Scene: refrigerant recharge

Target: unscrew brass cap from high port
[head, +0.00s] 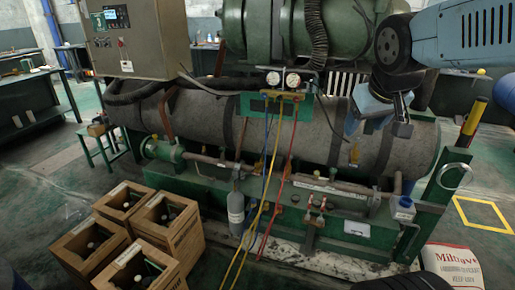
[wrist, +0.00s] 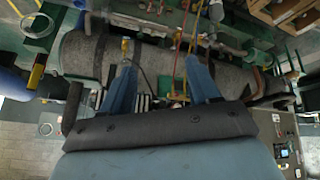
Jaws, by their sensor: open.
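I cannot pick out the brass cap or its port for certain; such small fittings are too small or dark to tell. The gauge manifold (head: 283,96), with two round white dials, hangs at the front of the long grey tank (head: 190,116). Blue, yellow and red hoses run down from it. My gripper (head: 382,118) is in front of the tank's upper right, apart from the manifold. In the wrist view my gripper (wrist: 159,63) has its blue fingers spread, with nothing between them.
Red-handled valves (head: 316,205) sit on the green base rail. A grey cylinder (head: 236,211) stands at the front. Wooden crates (head: 168,225) with bottles stand at the lower left. A yellow-topped post (head: 472,118) rises at the right.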

